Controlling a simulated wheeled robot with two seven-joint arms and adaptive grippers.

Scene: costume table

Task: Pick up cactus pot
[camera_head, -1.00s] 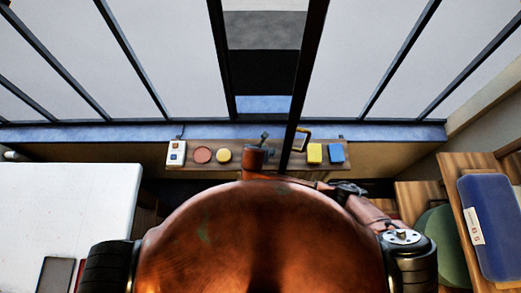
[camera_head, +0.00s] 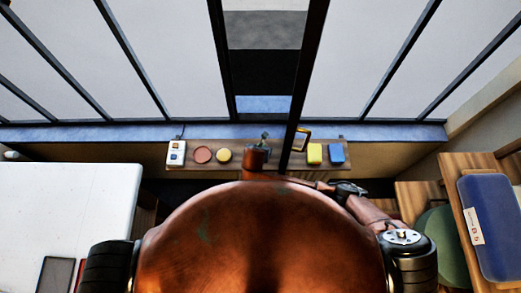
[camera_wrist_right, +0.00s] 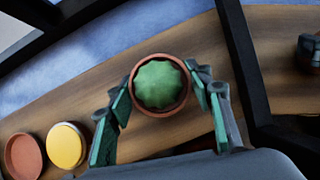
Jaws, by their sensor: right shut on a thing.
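The cactus pot (camera_wrist_right: 161,112) is a round terracotta pot with a ribbed green cactus, seen from above in the right wrist view. My right gripper (camera_wrist_right: 161,88) is shut on it, with one green finger against each side of the rim. I cannot tell whether the pot rests on the wooden shelf or is just above it. In the head view the right gripper (camera_head: 264,139) shows small and dark green over the shelf, past my rounded brown body. The pot is not clear there. My left gripper is not in view.
On the wooden shelf (camera_head: 285,157) are a red disc (camera_head: 202,155), a yellow disc (camera_head: 223,155), a white switch box (camera_head: 176,152), a yellow block (camera_head: 314,153) and a blue block (camera_head: 336,153). A dark window post (camera_head: 297,100) stands close right of the gripper. A white table (camera_head: 70,210) is at left.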

